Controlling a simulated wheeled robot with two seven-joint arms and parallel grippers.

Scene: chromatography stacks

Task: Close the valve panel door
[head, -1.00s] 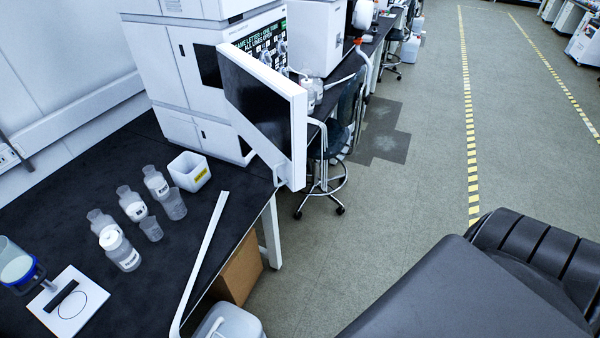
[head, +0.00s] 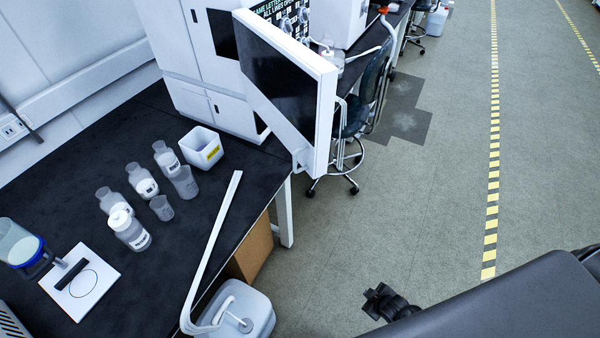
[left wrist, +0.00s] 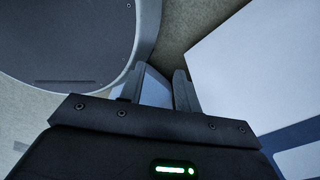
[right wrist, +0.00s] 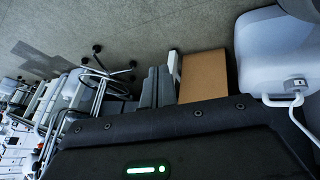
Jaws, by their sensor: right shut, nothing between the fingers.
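The valve panel door (head: 283,78), a thick white-edged slab with a dark face, stands swung open at the bench's front right corner. Part of the valve panel (head: 270,12), dark with printed text and valves, shows behind its top edge. My right gripper (head: 370,300) is low over the floor at the lower right, well apart from the door. In the right wrist view its fingers (right wrist: 158,72) are together and empty. My left gripper is outside the head view. In the left wrist view its fingers (left wrist: 162,75) are apart, with a pale surface visible beyond the gap.
The black bench (head: 75,185) holds bottles (head: 130,230), beakers, a white bin (head: 202,148) and a stirrer plate (head: 80,283). A white can (head: 245,315) and a cardboard box (head: 252,250) stand below its edge. A chair (head: 365,95) is behind the door. The floor right is clear.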

